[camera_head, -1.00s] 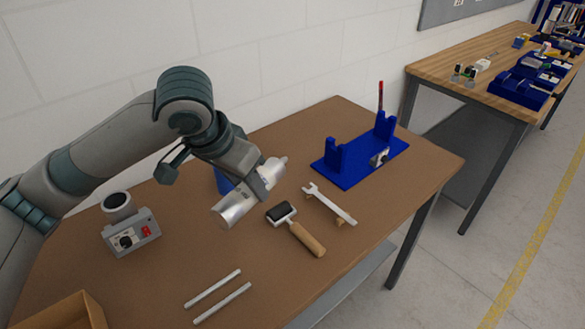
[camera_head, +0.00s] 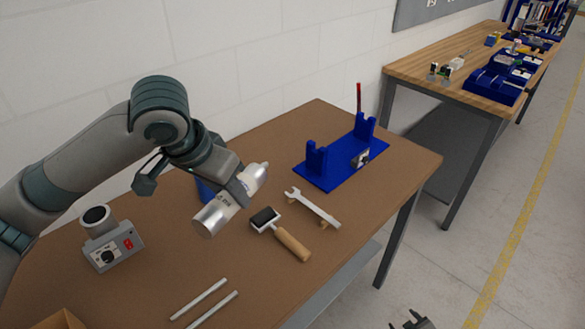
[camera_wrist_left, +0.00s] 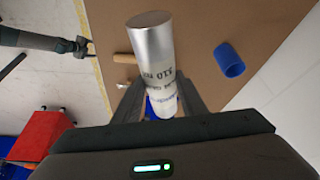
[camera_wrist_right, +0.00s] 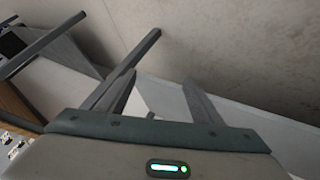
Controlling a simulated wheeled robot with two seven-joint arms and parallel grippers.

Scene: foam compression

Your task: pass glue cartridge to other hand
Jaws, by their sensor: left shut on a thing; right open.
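The glue cartridge (camera_head: 215,215) is a silver cylinder with printed lettering and a narrower pale end. In the left wrist view, the cartridge (camera_wrist_left: 150,45) sits between the fingers (camera_wrist_left: 156,98). My right gripper (camera_head: 411,321) shows at the bottom edge of the head view, beyond the table's front edge, well apart from the cartridge. In the right wrist view its fingers (camera_wrist_right: 160,88) are spread with nothing between them.
A blue cup-like holder (camera_wrist_left: 229,60) stands on the table. A blue stand (camera_head: 330,174), wrench (camera_head: 317,208), wooden-handled roller (camera_head: 290,241), grey device (camera_head: 113,246) and two pale rods (camera_head: 200,298) lie around. A cardboard box (camera_head: 58,320) is at lower left. The front edge near the right is clear.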

